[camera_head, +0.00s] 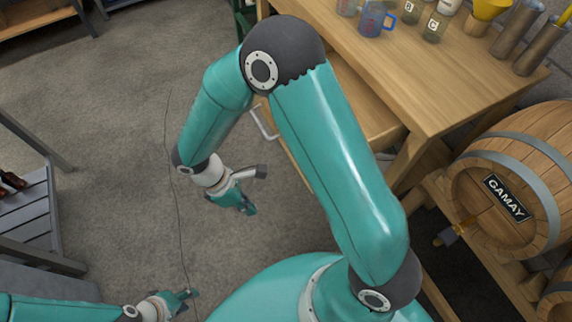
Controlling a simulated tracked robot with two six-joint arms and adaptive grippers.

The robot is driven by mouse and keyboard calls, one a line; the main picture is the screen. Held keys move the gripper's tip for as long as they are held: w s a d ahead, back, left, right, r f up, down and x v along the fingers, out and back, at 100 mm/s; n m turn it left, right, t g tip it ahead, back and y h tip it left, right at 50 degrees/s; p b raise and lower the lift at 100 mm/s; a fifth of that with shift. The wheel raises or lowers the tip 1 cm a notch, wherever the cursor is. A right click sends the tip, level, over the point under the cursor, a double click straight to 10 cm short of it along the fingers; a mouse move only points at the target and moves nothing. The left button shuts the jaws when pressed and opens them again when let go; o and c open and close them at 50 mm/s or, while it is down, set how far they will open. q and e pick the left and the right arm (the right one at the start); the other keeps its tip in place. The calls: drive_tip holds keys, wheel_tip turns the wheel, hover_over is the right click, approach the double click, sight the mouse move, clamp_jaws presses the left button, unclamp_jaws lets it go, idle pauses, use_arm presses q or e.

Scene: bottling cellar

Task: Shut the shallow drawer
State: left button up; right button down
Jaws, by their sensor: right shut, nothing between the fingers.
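The shallow drawer (364,112) is pulled out from under the top of the wooden table. Its light wooden inside shows to the right of my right arm, which crosses in front and hides much of it. Its pale bar handle (264,124) faces left, just beside the arm. My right gripper (246,205) is shut and empty, below and left of the handle, over the floor and apart from the drawer. My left gripper (186,300) is low at the bottom left, far from the drawer; its fingers are too small to judge.
On the table (455,85) stand blue-marked measuring jugs (373,20), lettered jars (436,26), a yellow funnel (490,9) and metal cylinders. A barrel labelled GAMAY (530,170) lies on a rack at right. Grey slatted shelving (30,215) stands left. The floor between is clear except a thin cable.

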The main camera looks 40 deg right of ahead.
drive_tip(key=w+d+r+n+t+h+b, duration=0.1)
drive_tip(key=w+d+r+n+h, duration=0.15)
drive_tip(key=r, duration=0.25)
drive_tip(key=w+d+r+n+t+h+b, duration=0.1)
drive_tip(key=w+r+h+b, duration=0.1)
drive_tip(key=r+h, duration=0.3)
drive_tip(key=s+d+f, duration=0.1)
drive_tip(key=d+f, duration=0.1)
drive_tip(key=d, duration=0.3)
drive_tip(key=s+d+f+y, duration=0.1)
drive_tip(key=d+f, duration=0.2)
drive_tip(key=d, duration=0.3)
drive_tip(key=shift+f+b, duration=0.35)
drive_tip(key=shift+d, duration=0.1)
